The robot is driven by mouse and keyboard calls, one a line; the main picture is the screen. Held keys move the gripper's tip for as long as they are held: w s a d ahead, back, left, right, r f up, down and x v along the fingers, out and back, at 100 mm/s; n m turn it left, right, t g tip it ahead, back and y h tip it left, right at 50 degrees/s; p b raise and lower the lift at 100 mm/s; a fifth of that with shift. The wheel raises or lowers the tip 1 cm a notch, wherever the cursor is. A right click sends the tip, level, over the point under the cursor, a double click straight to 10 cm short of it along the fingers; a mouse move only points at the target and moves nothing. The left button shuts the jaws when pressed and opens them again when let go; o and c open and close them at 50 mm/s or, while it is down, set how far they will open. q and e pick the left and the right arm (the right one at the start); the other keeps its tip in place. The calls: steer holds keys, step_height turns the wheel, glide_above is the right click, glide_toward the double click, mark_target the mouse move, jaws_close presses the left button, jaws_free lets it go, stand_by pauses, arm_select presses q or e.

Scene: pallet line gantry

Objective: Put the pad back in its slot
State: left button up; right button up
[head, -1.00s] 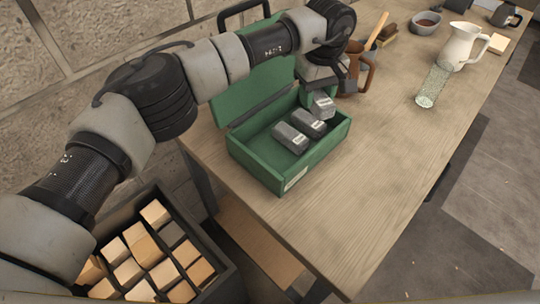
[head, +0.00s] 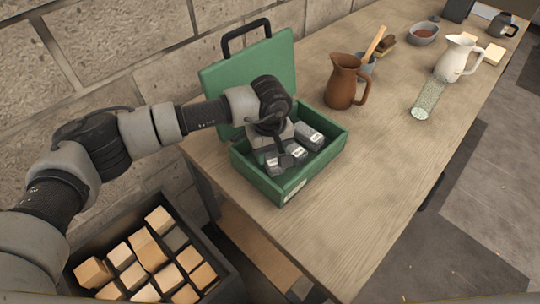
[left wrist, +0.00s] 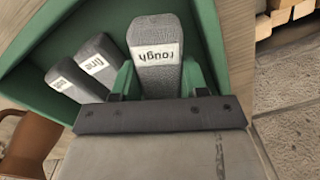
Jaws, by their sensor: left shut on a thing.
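The green box (head: 312,180) stands open on the table, its lid raised at the back. My left gripper (head: 280,157) is low over the box's left end, shut on a grey pad (head: 277,164). In the left wrist view this pad (left wrist: 157,62), labelled "rough", sits between the fingers. A second grey pad, labelled "fine" (left wrist: 101,60), and a third pad (left wrist: 68,82) with an unclear label lie beside it in the box. I cannot tell whether the held pad touches the box floor; its lower part is hidden. My right gripper is not in view.
A brown jug (head: 341,82) stands just right of the box. A glass (head: 426,101), a white pitcher (head: 456,60) and a bowl (head: 424,34) are farther right. A dark crate of wooden blocks (head: 225,270) stands below left. The front tabletop is clear.

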mark_target(270, 160)
arm_select(q)
step_height(270, 160, down, 3)
steer(key=shift+r+p, duration=0.2)
steer(key=shift+p, duration=0.25)
steer(key=shift+f, duration=0.3)
steer(key=shift+f, duration=0.1)
steer(key=shift+f+b, duration=0.1)
steer(key=shift+b, duration=0.25)
steer(key=o, duration=0.6)
